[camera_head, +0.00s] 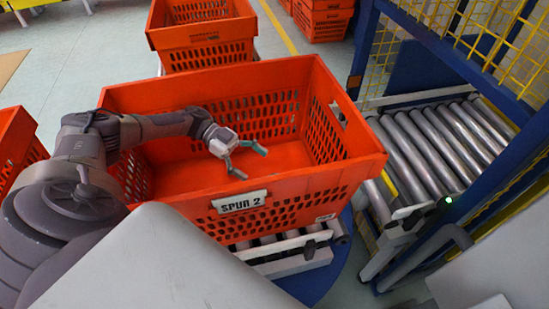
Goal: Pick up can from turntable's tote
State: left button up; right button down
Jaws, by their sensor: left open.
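No can shows in the visible part of the tote; the floor close behind the front wall and under my arm is hidden. My right gripper is not in view.
A roller conveyor (435,140) with a blue frame and yellow mesh guard (525,65) is on the right. Another orange tote (200,35) stands behind, more totes (322,22) are stacked at the back, and one (18,145) is at the left edge.

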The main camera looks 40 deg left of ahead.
pick_arm(q)
notch_tip(320, 180, down, 6)
jog(key=shift+r+b, duration=0.15)
jog(key=shift+b, duration=0.75)
jog(key=shift+w+d+p, duration=0.15)
jog(key=shift+d+p, duration=0.2)
jog(key=shift+d, duration=0.65)
jog(key=shift+x, duration=2.85)
jog(key=shift+a, duration=0.1)
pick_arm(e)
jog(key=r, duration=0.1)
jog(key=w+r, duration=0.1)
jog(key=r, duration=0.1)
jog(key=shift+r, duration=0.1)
pick_arm(q)
jog(key=c, duration=1.3)
jog(key=shift+c, duration=1.2)
jog(key=shift+p, duration=0.3)
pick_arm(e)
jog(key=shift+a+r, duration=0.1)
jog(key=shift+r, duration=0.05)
